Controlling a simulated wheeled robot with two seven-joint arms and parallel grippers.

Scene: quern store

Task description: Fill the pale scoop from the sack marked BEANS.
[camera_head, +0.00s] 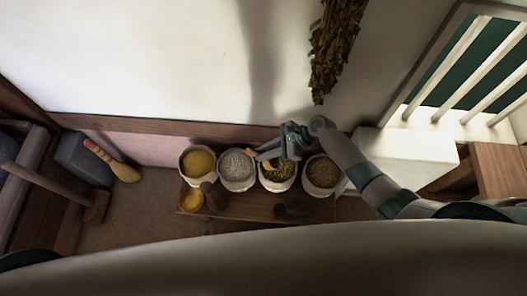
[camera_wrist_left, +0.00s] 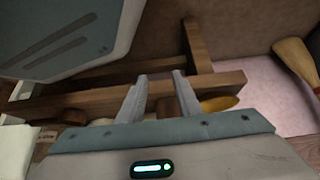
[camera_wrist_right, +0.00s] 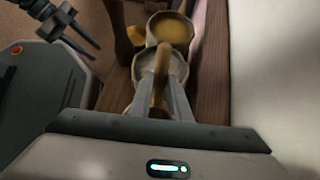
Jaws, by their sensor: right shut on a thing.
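My right gripper (camera_head: 278,152) is over the third sack from the left (camera_head: 279,176), which holds a green-yellow mix. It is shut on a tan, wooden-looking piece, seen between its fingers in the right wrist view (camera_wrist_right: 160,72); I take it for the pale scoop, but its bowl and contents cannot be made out. The other open sacks hold yellow (camera_head: 199,162), grey-white (camera_head: 236,166) and brown (camera_head: 322,173) contents. No marking is readable, so I cannot tell which is BEANS. My left gripper (camera_wrist_left: 157,98) is open and empty, in its own wrist view.
The sacks stand in a row on a wooden bench (camera_head: 250,209) along the wall. A dried bunch (camera_head: 335,45) hangs above. A broom (camera_head: 122,168) leans at left; a white block (camera_head: 405,155) stands right.

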